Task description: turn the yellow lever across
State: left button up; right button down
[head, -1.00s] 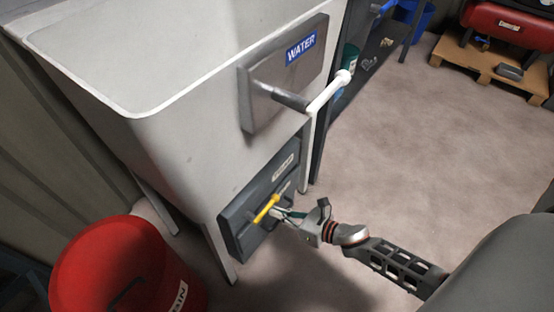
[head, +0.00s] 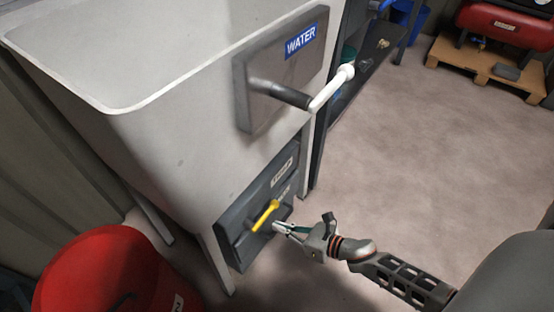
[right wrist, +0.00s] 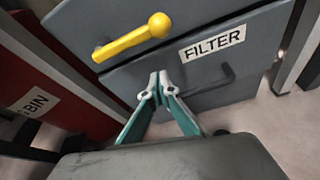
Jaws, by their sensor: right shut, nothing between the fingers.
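The yellow lever (head: 265,215) sits on a dark grey panel (head: 232,225) low on the side of the light grey tank. In the right wrist view the lever (right wrist: 133,40) lies slanted, its round knob end up and to the right. My right gripper (head: 277,227) is shut and empty, close to the lever's right in the head view. In the right wrist view its fingertips (right wrist: 158,88) meet below the lever, apart from it. My left gripper is out of view.
A white-handled crank (head: 330,88) on a WATER plate (head: 285,75) juts out above. A red bin (head: 100,270) stands at lower left. A FILTER label (right wrist: 212,44) and a dark handle (right wrist: 222,75) are beside the lever. Open floor (head: 420,150) lies to the right.

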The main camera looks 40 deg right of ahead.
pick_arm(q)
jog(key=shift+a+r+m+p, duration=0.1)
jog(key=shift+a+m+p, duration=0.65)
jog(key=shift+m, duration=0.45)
pick_arm(e)
jog(key=v, duration=0.8)
jog(key=shift+s+a+r, duration=0.2)
jog(key=shift+s+r, duration=0.15)
jog(key=shift+r, duration=0.1)
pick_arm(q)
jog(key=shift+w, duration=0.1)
